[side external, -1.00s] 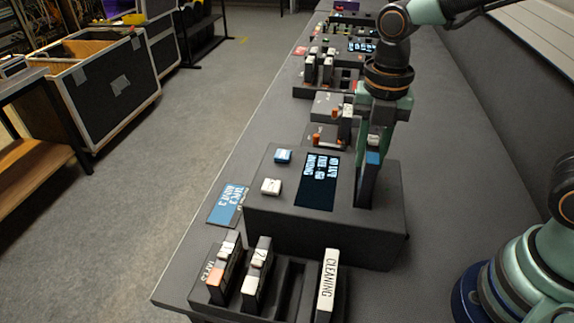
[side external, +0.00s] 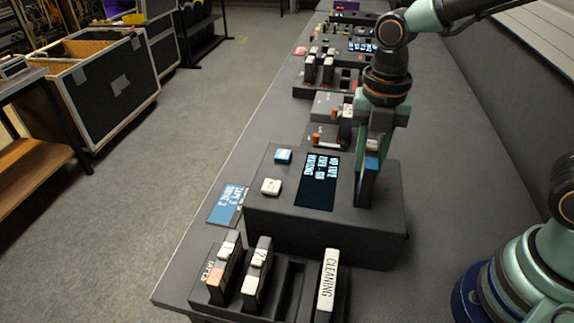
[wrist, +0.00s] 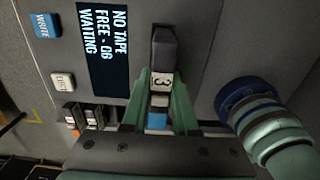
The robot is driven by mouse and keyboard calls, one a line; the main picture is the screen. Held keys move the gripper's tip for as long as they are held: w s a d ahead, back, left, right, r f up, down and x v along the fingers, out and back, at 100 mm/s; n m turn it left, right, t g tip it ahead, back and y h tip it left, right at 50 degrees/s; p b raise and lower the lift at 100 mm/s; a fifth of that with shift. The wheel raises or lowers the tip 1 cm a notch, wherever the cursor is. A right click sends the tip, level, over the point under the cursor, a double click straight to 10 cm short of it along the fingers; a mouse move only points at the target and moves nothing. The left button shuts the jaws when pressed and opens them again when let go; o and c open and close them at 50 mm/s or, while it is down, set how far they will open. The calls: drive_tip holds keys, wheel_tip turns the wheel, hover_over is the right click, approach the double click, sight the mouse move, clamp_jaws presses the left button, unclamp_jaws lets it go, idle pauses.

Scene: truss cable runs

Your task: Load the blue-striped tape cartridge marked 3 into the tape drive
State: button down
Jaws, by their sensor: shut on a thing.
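The blue-striped cartridge (side external: 367,188) is dark and stands upright at the right end of the tape drive's top. In the wrist view its label 3 (wrist: 161,81) and blue stripe (wrist: 157,119) lie between my fingers. My gripper (side external: 373,150) is shut on its upper part from above; the gripper also shows in the wrist view (wrist: 159,105). The tape drive (side external: 320,232) is a dark box with a screen (side external: 318,181) reading NO TAPE, FREE - GB, WAITING. I cannot tell whether the cartridge's lower end is inside the slot.
In front, a rack (side external: 290,290) holds two cartridges at left, an empty bay and a white CLEANING cartridge (side external: 327,285). Blue (side external: 283,156) and white (side external: 271,187) buttons sit on the drive's left. A blue card (side external: 229,204) lies beside it. Other devices stand behind.

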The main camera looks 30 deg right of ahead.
drive_tip(key=shift+f, duration=1.85)
idle(0.4)
drive_tip(key=shift+c, duration=1.4)
unclamp_jaws()
drive_tip(key=shift+r, duration=0.1)
